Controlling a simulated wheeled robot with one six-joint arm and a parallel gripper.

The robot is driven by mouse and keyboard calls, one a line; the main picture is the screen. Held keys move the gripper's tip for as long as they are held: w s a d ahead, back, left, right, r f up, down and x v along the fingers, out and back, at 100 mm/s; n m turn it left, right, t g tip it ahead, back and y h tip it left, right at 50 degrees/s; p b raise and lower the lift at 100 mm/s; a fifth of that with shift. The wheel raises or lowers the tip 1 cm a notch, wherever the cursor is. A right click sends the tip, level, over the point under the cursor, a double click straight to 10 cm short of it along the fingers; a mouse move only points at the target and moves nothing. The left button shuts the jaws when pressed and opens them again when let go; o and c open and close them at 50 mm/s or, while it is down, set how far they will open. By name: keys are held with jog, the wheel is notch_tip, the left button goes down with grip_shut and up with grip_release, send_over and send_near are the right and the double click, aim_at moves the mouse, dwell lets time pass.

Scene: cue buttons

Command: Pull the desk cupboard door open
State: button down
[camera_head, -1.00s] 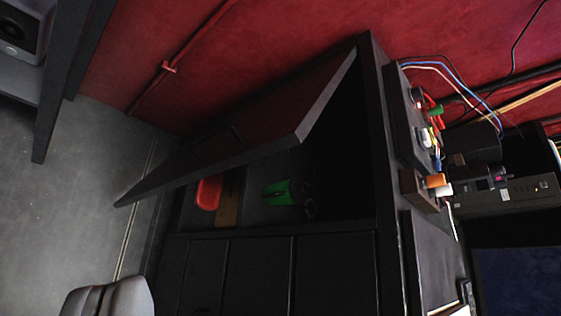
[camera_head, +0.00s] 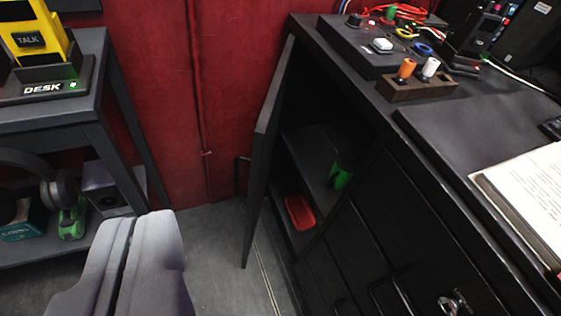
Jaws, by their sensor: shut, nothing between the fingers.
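The desk cupboard door (camera_head: 262,165) is black and stands wide open, seen nearly edge-on, swung out to the left of the cupboard. Its dark handle (camera_head: 241,176) shows on the outer side, against the red wall. Inside the open cupboard are a red object (camera_head: 299,212) on the lower level and a green object (camera_head: 341,174) higher up. My gripper (camera_head: 150,220) is grey, with its two fingers together, at the lower left. It is empty and clear of the door, to its left.
The black desk (camera_head: 460,130) holds a control box, an orange and a white peg in a block (camera_head: 420,88), and an open book (camera_head: 525,195). Drawers with handles lie below. At left, a black shelf stand (camera_head: 90,60) holds a yellow device (camera_head: 35,35). Grey floor is free between.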

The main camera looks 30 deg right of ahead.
aim_at(256, 174)
jog(key=w+d+f+m+g+y, duration=0.2)
jog(key=w+d+f+g, duration=0.1)
jog(key=w+d+f, duration=0.7)
jog(key=w+d+f+m+g+y, duration=0.2)
jog(key=w+d+f+g, duration=0.2)
jog(key=w+d+f, duration=0.55)
jog(key=x, duration=1)
jog(key=shift+s+a+f, duration=0.15)
jog(key=shift+a+f, duration=0.1)
jog(key=shift+f, duration=0.1)
jog(key=shift+a, duration=0.15)
